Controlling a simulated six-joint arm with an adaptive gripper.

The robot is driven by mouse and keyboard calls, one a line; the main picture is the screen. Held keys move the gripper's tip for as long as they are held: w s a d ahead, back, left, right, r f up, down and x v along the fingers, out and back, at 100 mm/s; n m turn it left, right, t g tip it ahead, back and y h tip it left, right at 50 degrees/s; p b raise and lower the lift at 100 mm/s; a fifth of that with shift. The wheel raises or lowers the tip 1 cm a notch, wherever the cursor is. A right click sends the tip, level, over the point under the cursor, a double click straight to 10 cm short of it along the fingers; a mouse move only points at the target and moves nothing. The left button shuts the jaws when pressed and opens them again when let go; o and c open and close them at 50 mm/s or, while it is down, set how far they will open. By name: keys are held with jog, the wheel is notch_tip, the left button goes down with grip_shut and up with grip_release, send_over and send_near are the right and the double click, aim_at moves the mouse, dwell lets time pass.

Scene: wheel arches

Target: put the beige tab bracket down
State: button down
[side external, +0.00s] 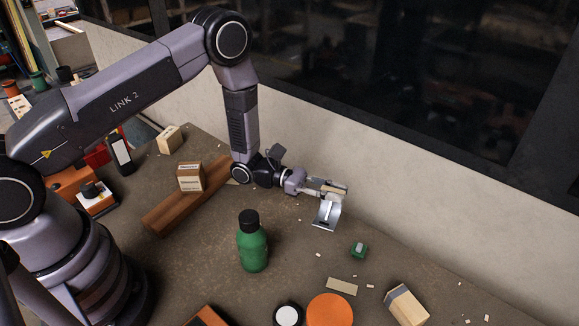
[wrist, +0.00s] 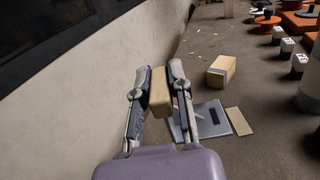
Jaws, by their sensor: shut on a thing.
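My gripper (side external: 337,189) is shut on the beige tab bracket (wrist: 159,98), a tan block-like piece held between the two fingertips. The wrist view shows my gripper (wrist: 161,80) with one finger on each side of it. In the side external view the bracket is small and partly covered by the fingers. A silver curved metal piece (side external: 327,214) is right below the gripper. In the wrist view this grey metal piece (wrist: 208,121) has a dark slot and lies behind and below the bracket. I cannot tell whether the bracket touches it.
A green bottle (side external: 253,243) stands left of the gripper. A small green piece (side external: 359,250), a flat beige strip (side external: 341,287), a wooden block (side external: 408,305) and an orange disc (side external: 330,311) are in front. The pale wall (side external: 430,190) is close behind. Bench space lies between bottle and metal piece.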

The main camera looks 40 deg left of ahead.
aim_at(322, 212)
jog(key=shift+n+t+y, duration=0.3)
jog(key=shift+n+t, duration=0.3)
jog(key=shift+t, duration=0.3)
jog(key=a+f, duration=0.1)
jog(key=f, duration=0.2)
jog(key=w+a+f, duration=0.1)
jog(key=f, duration=0.2)
jog(key=a+f, duration=0.1)
jog(key=f, duration=0.3)
jog(key=shift+w+a, duration=0.25)
jog(key=shift+w, duration=0.15)
jog(key=shift+f, duration=0.1)
jog(key=c, duration=1)
grip_release()
jog(key=shift+c, duration=0.2)
